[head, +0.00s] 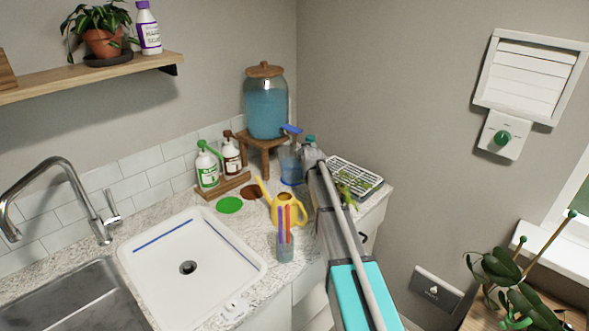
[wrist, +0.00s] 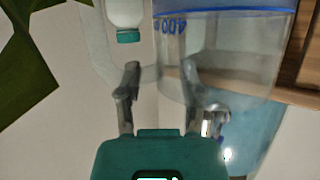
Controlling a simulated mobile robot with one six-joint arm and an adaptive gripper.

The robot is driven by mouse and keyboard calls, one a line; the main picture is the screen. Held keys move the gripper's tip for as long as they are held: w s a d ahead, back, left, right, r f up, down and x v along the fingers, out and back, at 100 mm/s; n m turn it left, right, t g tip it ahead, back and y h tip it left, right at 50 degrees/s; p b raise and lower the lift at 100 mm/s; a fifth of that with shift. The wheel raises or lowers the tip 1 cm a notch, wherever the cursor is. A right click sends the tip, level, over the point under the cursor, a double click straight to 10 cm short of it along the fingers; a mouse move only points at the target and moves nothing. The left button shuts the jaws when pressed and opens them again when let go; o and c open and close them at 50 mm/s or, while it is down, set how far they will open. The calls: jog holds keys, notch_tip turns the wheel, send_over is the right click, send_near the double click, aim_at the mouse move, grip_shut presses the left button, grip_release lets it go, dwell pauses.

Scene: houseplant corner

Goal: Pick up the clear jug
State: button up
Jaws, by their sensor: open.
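The clear jug (head: 289,168) stands on the counter in front of the small wooden stand, with a blue band low on it. In the wrist view the jug (wrist: 235,50) is large and close, with a blue edge and blue printed marks. Its clear handle (wrist: 97,42) loops out to the left. My gripper (wrist: 160,82) is open and empty, its fingers pointing at the handle side. The right finger overlaps the jug's wall in the picture; I cannot tell whether it touches. In the head view my arm hides the jug's right side and most of the gripper.
A teal-capped white bottle (wrist: 126,14) is close beyond the fingers. A yellow watering can (head: 287,210) and a cup of coloured sticks (head: 285,247) stand in front of the jug. A glass dispenser (head: 265,106) is behind. A rack (head: 356,175) lies right.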

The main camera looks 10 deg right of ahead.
jog(key=shift+c, duration=0.3)
grip_shut()
jog(key=shift+r, duration=0.2)
jog(key=shift+r+p, duration=0.45)
jog(key=shift+p, duration=0.2)
jog(key=s, duration=1.3)
notch_tip(320, 180, up, 14)
jog(key=p, duration=1.3)
jog(key=shift+p, duration=0.35)
jog(key=shift+a+f, duration=0.1)
jog(key=shift+a, duration=0.05)
